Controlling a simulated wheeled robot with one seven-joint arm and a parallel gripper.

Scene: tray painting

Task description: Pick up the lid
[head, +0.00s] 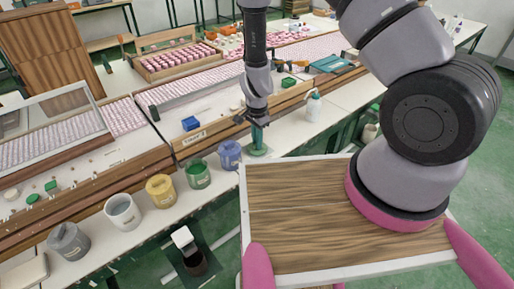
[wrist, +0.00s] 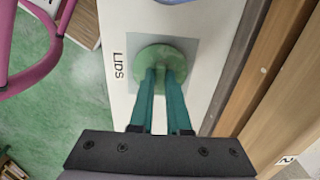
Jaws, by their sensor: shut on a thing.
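The lid is a round green disc (wrist: 158,54) over a grey square next to the printed word LIDS in the wrist view. In the head view the lid (head: 257,151) is at the right end of the row of paint pots. My gripper (wrist: 161,72) points down with its two teal fingers close together on the lid's middle, shut on it. The gripper (head: 258,143) also shows above the lid in the head view. The fingers hide the part they hold. I cannot tell whether the lid touches the square.
Blue (head: 230,154), green (head: 198,174), yellow (head: 161,190), white (head: 123,212) and grey (head: 69,242) pots line the white bench to the left. A white bottle (head: 314,106) stands right of the lid. A wooden-topped tray (head: 300,190) fills the front right.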

